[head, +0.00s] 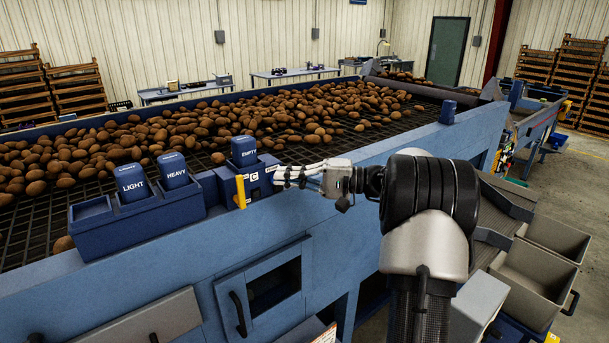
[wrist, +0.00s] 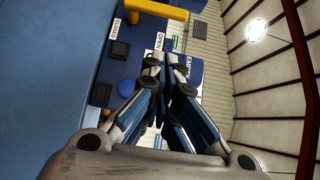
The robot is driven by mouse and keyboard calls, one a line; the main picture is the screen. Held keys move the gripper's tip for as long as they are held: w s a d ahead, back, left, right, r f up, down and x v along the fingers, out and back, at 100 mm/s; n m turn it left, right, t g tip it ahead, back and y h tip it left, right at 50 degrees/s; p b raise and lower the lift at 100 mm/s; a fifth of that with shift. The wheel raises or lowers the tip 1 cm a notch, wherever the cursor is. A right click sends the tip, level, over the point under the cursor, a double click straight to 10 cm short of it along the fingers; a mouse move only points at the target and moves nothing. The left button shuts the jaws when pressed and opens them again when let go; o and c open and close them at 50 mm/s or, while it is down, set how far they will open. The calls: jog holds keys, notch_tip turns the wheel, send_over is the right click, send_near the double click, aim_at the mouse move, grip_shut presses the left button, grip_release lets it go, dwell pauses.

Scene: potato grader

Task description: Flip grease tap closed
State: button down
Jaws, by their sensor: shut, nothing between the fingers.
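The grease tap's yellow lever (head: 240,192) stands upright on a blue box (head: 262,184) on the grader's near rim. In the wrist view the yellow lever (wrist: 156,9) is at the top edge, partly cut off. The labels CLOSED (wrist: 115,35) and OPEN (wrist: 159,41) show below it there. My gripper (head: 277,178) is shut and empty, beside the box's right side in the head view. Its fingertips (wrist: 164,60) show close to the OPEN label in the wrist view. I see a gap between fingers and lever; whether the fingertips touch the box I cannot tell.
Blue holders marked LIGHT (head: 132,183), HEAVY (head: 173,171) and EMPTY (head: 244,151) stand near the tap. Potatoes (head: 200,125) cover the grader mesh behind. Grey bins (head: 535,280) stand at the right.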

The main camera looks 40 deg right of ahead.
jog(key=a, duration=0.1)
jog(key=w+a, duration=0.1)
jog(key=a, duration=0.3)
jog(key=shift+w+p, duration=0.35)
jog(key=shift+p, duration=0.05)
jog(key=shift+a, duration=0.5)
